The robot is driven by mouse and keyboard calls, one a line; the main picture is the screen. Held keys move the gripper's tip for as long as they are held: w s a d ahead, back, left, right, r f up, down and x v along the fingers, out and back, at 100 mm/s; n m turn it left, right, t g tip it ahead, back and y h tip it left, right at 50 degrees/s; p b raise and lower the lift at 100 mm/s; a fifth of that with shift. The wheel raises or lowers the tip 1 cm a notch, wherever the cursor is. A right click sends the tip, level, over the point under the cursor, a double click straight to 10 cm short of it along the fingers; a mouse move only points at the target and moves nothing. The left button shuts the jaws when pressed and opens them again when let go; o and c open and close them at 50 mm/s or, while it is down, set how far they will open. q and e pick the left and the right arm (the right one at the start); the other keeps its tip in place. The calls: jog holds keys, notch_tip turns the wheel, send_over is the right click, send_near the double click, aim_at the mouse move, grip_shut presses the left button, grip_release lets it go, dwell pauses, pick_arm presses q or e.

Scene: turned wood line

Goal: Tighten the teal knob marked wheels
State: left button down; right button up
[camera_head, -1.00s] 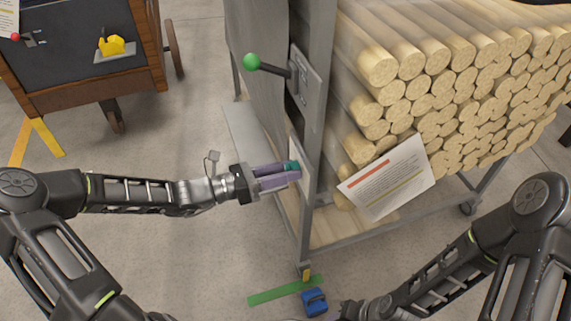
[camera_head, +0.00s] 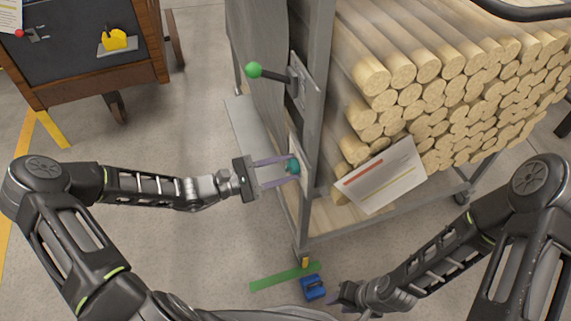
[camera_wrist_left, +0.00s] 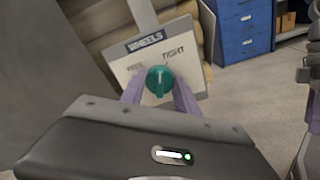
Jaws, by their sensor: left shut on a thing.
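The round teal knob (camera_head: 293,167) sits on a pale plate (camera_wrist_left: 189,60) on the grey cart post. In the left wrist view the plate reads WHEELS, with a faint word at left, seemingly FREE, and TIGHT at upper right. The knob (camera_wrist_left: 160,81) there has a pale mark pointing roughly up, between the two words. My left gripper (camera_head: 285,170) is shut on the knob, one purple finger on each side. My right gripper (camera_head: 338,297) is low in the head view, apart from the knob; its jaws are too small to read.
A green-balled lever (camera_head: 254,70) sticks out above the knob. The cart holds stacked wooden rods (camera_head: 430,95) and a paper card (camera_head: 380,177). A blue block (camera_head: 313,288) and green stripe (camera_head: 280,278) are on the floor. A wooden cabinet (camera_head: 90,92) stands upper left.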

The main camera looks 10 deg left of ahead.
pick_arm(q)
jog(key=m, duration=0.5)
jog(key=shift+p, duration=0.4)
jog(key=shift+f, duration=0.1)
jog(key=c, duration=0.9)
grip_release()
jog(key=v, duration=0.8)
jog(key=shift+p, duration=0.4)
jog(key=shift+d, duration=0.1)
